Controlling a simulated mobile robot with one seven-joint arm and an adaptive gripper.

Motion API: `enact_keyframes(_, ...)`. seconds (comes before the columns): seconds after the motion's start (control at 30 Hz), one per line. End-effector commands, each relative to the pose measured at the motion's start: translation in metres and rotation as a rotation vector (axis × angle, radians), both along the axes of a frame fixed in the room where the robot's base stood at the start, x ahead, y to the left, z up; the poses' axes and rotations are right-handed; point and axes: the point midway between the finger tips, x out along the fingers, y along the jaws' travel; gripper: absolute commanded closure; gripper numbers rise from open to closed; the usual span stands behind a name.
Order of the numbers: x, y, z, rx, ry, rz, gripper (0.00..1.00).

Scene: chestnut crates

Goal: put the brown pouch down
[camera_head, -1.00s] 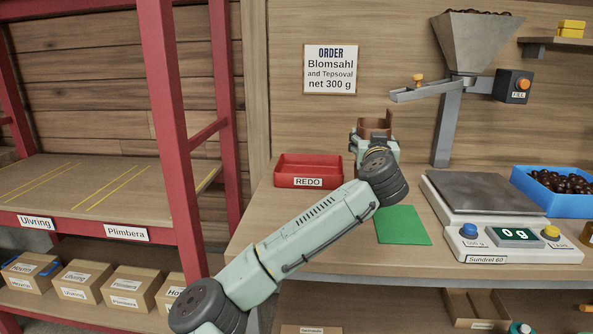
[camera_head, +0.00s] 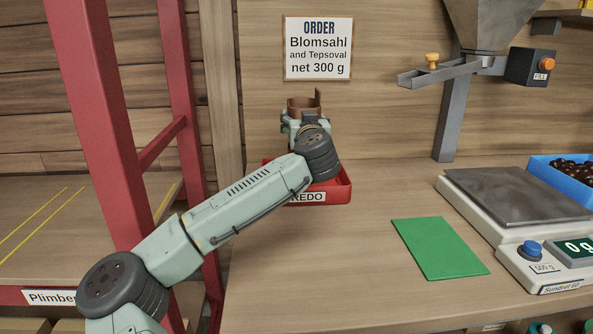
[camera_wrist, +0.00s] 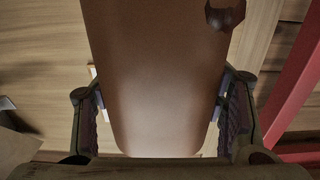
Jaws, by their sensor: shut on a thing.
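The brown pouch (camera_head: 303,103) shows above my gripper (camera_head: 306,122) in the head view, with its open top facing up. In the wrist view the pouch (camera_wrist: 155,80) fills the middle, between the two fingers of my gripper (camera_wrist: 160,115), which is shut on it. My gripper and the pouch are in front of the wall, over or just behind the red REDO tray (camera_head: 343,188); the exact height above it I cannot tell. My arm hides much of the tray and its inside. The pouch's lower part is hidden behind my gripper in the head view.
A green mat (camera_head: 440,248) lies bare on the bench. Right of it stand the scale (camera_head: 515,195), reading 0 g, and a blue bin (camera_head: 569,188) of chestnuts. The hopper's chute (camera_head: 435,74) juts out above. A red rack post (camera_head: 104,150) stands at left.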

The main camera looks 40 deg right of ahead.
Motion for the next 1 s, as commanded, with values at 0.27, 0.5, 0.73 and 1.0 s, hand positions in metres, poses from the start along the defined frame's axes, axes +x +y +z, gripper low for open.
enact_keyframes(0.27, 0.000, 0.001, -0.040, 0.000, -0.001, 0.000, 0.78)
enact_keyframes(0.5, 0.000, 0.000, -0.072, 0.004, -0.001, -0.001, 0.78)
enact_keyframes(0.73, 0.000, 0.000, -0.084, 0.000, 0.000, 0.000, 0.78)
enact_keyframes(1.0, 0.000, 0.000, -0.088, 0.000, 0.001, -0.001, 0.35)
